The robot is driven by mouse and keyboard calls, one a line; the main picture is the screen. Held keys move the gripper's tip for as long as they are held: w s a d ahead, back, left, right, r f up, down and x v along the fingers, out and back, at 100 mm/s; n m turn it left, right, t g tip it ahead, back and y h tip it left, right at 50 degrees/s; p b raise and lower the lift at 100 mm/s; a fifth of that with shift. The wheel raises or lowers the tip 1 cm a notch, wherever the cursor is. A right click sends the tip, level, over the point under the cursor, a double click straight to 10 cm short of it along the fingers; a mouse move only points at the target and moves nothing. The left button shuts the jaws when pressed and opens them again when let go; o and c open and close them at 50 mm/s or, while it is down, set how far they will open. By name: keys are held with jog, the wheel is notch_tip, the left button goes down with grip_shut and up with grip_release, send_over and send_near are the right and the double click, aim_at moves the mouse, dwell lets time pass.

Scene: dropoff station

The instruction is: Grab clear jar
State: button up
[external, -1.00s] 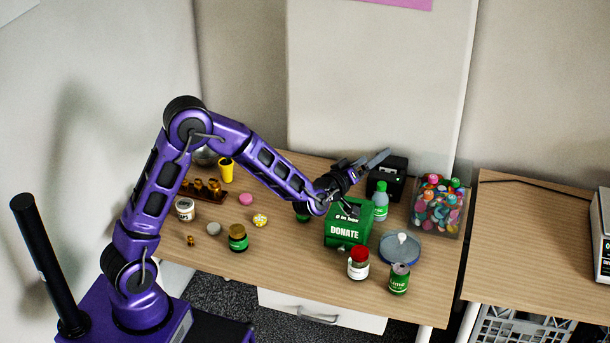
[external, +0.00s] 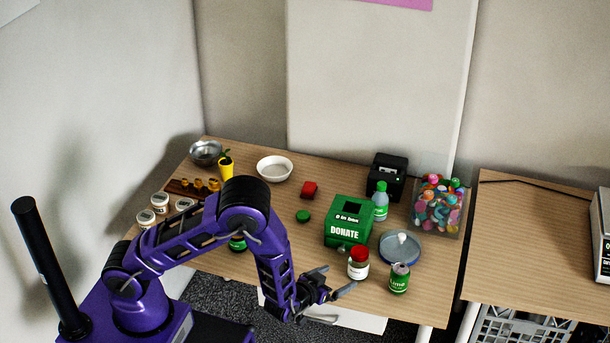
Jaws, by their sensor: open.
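A small jar with a red lid (external: 358,264) and a white label stands upright near the table's front edge, right of centre. It is the most jar-like thing near my gripper, but I cannot tell how clear its body is. A clear container of colourful balls (external: 437,207) stands at the back right and is also see-through. My gripper (external: 341,279) is open and empty at the front edge of the table, just left of and in front of the red-lidded jar. I cannot tell its exact height or whether it touches anything.
A green donate box (external: 348,222) stands behind the jar. A green can (external: 399,279) is right of the jar, with a round blue-grey dish (external: 400,248) behind it. A green bottle (external: 380,201) and a black device (external: 387,175) stand farther back. A white bowl (external: 274,169) is at the back.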

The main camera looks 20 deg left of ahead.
aim_at(364, 264)
jog(key=b+x, duration=0.1)
jog(key=x, duration=1.3)
jog(key=shift+w+f, duration=0.15)
jog(key=shift+w, duration=0.1)
jog(key=shift+c, duration=0.3)
jog(key=c, duration=1.4)
